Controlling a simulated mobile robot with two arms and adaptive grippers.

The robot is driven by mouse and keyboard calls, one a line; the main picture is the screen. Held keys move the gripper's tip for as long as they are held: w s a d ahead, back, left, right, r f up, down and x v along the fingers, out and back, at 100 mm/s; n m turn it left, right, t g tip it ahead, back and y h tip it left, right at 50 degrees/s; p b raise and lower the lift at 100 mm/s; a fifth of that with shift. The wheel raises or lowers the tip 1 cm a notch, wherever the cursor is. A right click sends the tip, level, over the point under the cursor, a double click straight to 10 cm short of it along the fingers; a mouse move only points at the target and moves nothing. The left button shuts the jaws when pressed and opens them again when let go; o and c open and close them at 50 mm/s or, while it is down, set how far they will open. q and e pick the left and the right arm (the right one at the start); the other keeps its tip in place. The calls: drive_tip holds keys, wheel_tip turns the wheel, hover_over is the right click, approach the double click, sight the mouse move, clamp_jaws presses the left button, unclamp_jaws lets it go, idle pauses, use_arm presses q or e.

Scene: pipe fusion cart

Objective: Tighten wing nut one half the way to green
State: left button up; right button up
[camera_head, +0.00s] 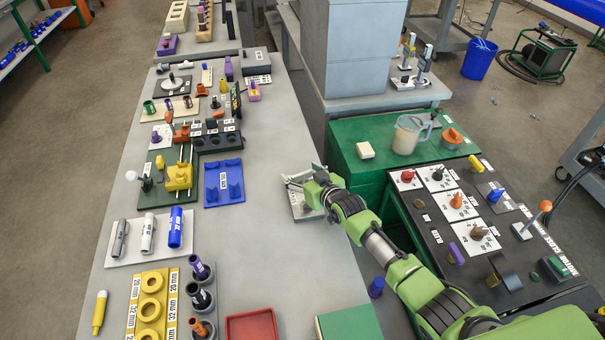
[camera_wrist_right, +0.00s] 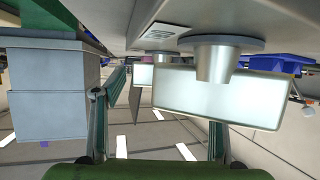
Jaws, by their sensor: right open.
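My right gripper (camera_head: 297,184) is at a small pale grey plate (camera_head: 301,211) on the right side of the grey table. The gripper and wrist hide most of what stands on this plate. In the right wrist view, a wing nut with a grey hub (camera_wrist_right: 216,64) and a broad pale wing (camera_wrist_right: 232,98) shows large and close. The open fingers of my right gripper (camera_wrist_right: 157,115) stand apart, with the right finger partly behind the wing. I cannot tell whether either finger touches it. No green mark shows beside the nut. My left gripper is out of view.
A blue tray (camera_head: 224,190) lies left of the plate. A green cabinet (camera_head: 375,172) with a jug (camera_head: 409,135) stands to the right. A control panel (camera_head: 430,215) lies near my right arm. A red tray (camera_head: 252,327) is at the front; the table's middle is clear.

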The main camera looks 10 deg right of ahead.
drive_tip(key=v, duration=1.2)
drive_tip(key=shift+a+r, duration=0.1)
